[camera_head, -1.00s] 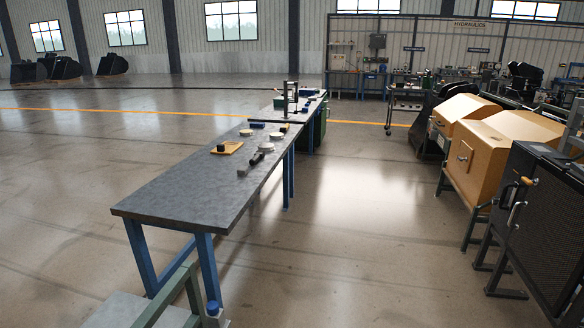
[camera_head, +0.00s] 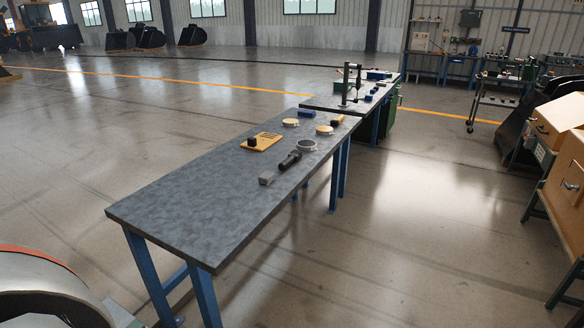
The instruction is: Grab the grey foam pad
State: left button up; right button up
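A small grey block (camera_head: 266,179) lies on the dark grey workbench (camera_head: 190,208), near its right long edge. It looks like the grey foam pad, but it is too small in the view to be sure of the material. A black cylindrical part (camera_head: 290,160) lies just behind it, close to or touching it. Neither of my grippers is in view.
A yellow board (camera_head: 265,139) with a black piece, a grey ring (camera_head: 306,146), yellowish round parts (camera_head: 291,122) and a blue block (camera_head: 306,113) lie farther back. The bench's near half is bare. A large rounded object (camera_head: 40,295) is at lower left.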

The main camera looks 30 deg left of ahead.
aim_at(266, 178)
jog(key=i+u, duration=0.2)
jog(key=i, duration=0.25)
jog(key=i+l+u, duration=0.15)
jog(key=i, duration=0.25)
jog(key=i+l+u, duration=0.2)
jog(key=i, duration=0.25)
jog(key=i+l+u, duration=0.2)
jog(key=u, duration=0.25)
jog(key=i+l+u, duration=0.65)
jog(key=u, duration=0.25)
jog(key=i+l+u, duration=0.15)
jog(key=l+u, duration=0.25)
jog(key=l, duration=0.1)
